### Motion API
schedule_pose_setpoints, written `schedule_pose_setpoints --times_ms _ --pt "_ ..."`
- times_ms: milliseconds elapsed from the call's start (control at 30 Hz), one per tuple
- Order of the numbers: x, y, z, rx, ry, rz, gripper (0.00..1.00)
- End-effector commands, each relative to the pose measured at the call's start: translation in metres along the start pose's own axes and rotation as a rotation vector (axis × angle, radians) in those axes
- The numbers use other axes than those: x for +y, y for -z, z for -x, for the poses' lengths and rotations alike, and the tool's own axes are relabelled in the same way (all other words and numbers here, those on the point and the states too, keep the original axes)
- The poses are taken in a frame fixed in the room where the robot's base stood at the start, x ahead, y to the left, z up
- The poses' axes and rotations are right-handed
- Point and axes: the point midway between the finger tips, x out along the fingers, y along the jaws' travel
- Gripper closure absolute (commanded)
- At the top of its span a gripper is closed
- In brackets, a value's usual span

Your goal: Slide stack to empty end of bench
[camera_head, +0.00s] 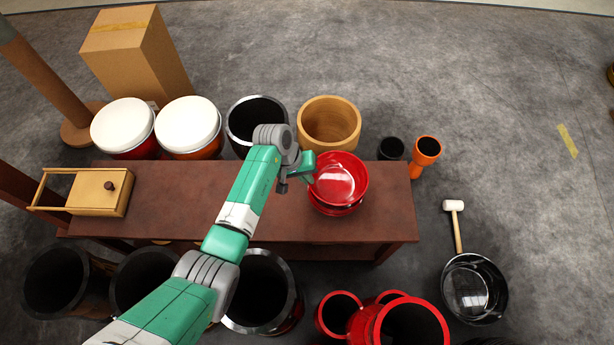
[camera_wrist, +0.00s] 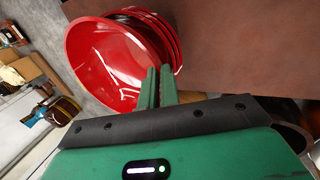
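A stack of glossy red bowls (camera_head: 340,178) stands on the brown bench (camera_head: 385,225), toward its right end. The top bowl is open and empty, and more red rims show beneath it. In the wrist view the red stack (camera_wrist: 105,60) fills the upper left. My gripper (camera_head: 304,172) is at the left side of the stack in the head view.
A wooden box with a dark knob (camera_head: 101,190) sits at the bench's left end. Bare bench lies between it and my arm, and a short bare strip lies right of the stack. Drums line both long sides, including a tan drum (camera_head: 328,122) behind the stack.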

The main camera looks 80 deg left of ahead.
Motion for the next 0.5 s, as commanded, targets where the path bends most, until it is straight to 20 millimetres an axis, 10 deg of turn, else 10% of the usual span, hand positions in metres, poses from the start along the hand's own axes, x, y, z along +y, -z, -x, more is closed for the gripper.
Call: schedule_pose_setpoints --times_ms 500 --pt "-0.008 0.001 -0.019 0.001 0.0 0.0 1.0"
